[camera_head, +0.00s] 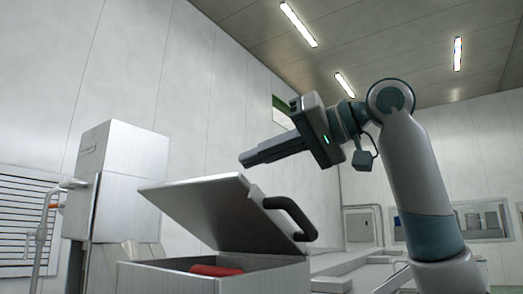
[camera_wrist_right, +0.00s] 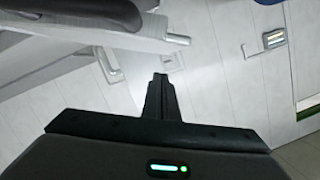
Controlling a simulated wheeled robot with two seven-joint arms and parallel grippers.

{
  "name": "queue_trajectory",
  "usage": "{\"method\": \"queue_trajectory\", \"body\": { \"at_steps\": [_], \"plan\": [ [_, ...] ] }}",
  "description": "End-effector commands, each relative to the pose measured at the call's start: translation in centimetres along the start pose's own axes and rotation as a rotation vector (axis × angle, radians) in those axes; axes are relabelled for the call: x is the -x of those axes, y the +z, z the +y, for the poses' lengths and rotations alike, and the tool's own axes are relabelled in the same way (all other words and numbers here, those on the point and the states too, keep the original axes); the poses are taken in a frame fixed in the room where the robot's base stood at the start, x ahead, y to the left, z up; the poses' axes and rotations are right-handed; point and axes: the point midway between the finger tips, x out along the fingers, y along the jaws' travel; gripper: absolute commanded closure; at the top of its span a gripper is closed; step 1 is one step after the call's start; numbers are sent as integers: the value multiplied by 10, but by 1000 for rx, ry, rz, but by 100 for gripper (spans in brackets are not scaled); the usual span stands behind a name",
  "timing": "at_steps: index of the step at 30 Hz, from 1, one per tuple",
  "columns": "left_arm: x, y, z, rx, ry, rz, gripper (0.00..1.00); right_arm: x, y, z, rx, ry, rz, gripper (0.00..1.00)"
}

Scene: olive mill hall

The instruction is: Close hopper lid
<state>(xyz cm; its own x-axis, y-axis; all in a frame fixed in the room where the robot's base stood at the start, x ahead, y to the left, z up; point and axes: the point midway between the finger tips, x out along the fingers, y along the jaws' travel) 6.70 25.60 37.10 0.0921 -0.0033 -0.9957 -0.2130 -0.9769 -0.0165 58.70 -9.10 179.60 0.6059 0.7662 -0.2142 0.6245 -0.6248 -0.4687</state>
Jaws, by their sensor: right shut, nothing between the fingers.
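The hopper lid (camera_head: 215,208) is a grey metal panel, tilted partly open above the metal hopper box (camera_head: 165,277). A dark curved handle (camera_head: 294,217) is fixed at the lid's right side. A red object (camera_head: 215,270) shows inside the box under the lid. My right gripper (camera_head: 245,158) is shut and empty, above the lid and apart from it, its fingers pointing left. Its closed fingers also show in the right wrist view (camera_wrist_right: 160,85). My left gripper is not in view.
A tall pale cabinet (camera_head: 125,180) stands behind the hopper at left, with pipes (camera_head: 45,225) and a louvred panel (camera_head: 20,215) beside it. Low pale steps or blocks (camera_head: 345,262) lie to the right of the hopper.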

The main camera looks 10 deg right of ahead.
Motion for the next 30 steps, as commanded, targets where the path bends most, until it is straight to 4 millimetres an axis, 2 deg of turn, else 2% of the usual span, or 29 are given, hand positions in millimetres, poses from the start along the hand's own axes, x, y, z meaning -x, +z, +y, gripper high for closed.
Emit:
{"method": "queue_trajectory", "body": {
  "at_steps": [1, 3, 18, 24, 30],
  "plan": [
    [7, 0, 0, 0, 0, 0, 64, -1, -6, -1, -1, 0, -1, 100],
    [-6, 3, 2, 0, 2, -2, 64, 11, 0, 1, 1, 0, 3, 100],
    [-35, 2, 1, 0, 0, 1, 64, 87, -1, 1, 1, -1, 2, 100],
    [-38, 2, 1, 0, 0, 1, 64, 98, -2, 0, 0, 0, 0, 100],
    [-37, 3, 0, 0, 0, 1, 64, 99, -2, 0, 0, -1, 0, 100]
  ]
}}
